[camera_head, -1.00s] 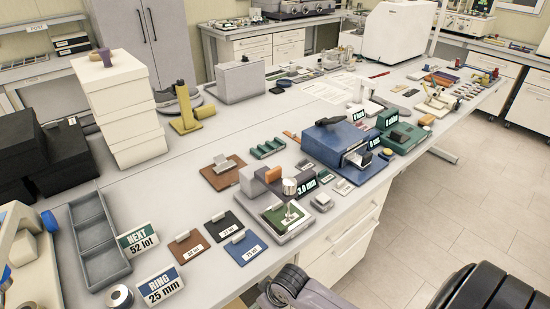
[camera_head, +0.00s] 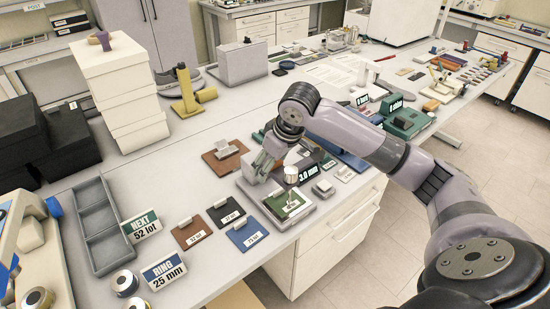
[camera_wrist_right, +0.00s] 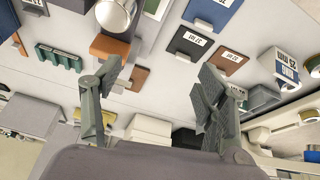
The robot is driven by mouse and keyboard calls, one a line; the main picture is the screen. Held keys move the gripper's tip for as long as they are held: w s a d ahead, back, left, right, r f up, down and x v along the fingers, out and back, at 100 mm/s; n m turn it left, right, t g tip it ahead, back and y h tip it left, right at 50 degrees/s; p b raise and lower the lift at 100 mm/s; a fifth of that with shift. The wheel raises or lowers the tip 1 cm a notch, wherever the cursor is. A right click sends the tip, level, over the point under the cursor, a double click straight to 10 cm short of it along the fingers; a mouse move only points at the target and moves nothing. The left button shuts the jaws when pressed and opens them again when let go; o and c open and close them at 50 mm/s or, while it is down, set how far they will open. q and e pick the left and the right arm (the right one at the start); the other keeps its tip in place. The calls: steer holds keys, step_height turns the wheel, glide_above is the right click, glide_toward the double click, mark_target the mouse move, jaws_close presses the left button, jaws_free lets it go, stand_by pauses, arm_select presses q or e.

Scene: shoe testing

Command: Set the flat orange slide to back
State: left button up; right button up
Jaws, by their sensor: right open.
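The flat orange slide (camera_wrist_right: 114,47) shows in the right wrist view as a small orange block beside the round silver cylinder (camera_wrist_right: 116,14). In the head view my right gripper hides it. It belongs to the grey gauge device (camera_head: 308,208) with the "3.0 mm" display (camera_head: 308,172). My right gripper (camera_head: 268,166) is above the left part of this device. In the wrist view (camera_wrist_right: 158,72) its fingers are wide apart with nothing between them. The slide appears near the left fingertip; contact cannot be told. My left gripper is not in view.
A brown plate (camera_head: 216,163) with a grey handle lies left of the gripper. Several labelled plates, such as the black one (camera_head: 226,214), lie in front. A grey tray (camera_head: 85,221) stands at left. My right arm covers much of the blue device (camera_head: 352,160).

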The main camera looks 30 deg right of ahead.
steer(key=d+r+m, duration=0.2)
steer(key=d+r, duration=0.4)
steer(key=r, duration=0.2)
steer(key=p, duration=0.5)
glide_toward(277, 167)
steer(key=w+f, duration=0.2)
steer(key=f, duration=0.1)
steer(key=w+f, duration=0.2)
steer(key=shift+a+f, duration=0.1)
steer(key=shift+a, duration=0.2)
steer(key=shift+w+f, duration=0.2)
steer(key=shift+f, duration=0.5)
steer(key=shift+c, duration=0.3)
jaws_close()
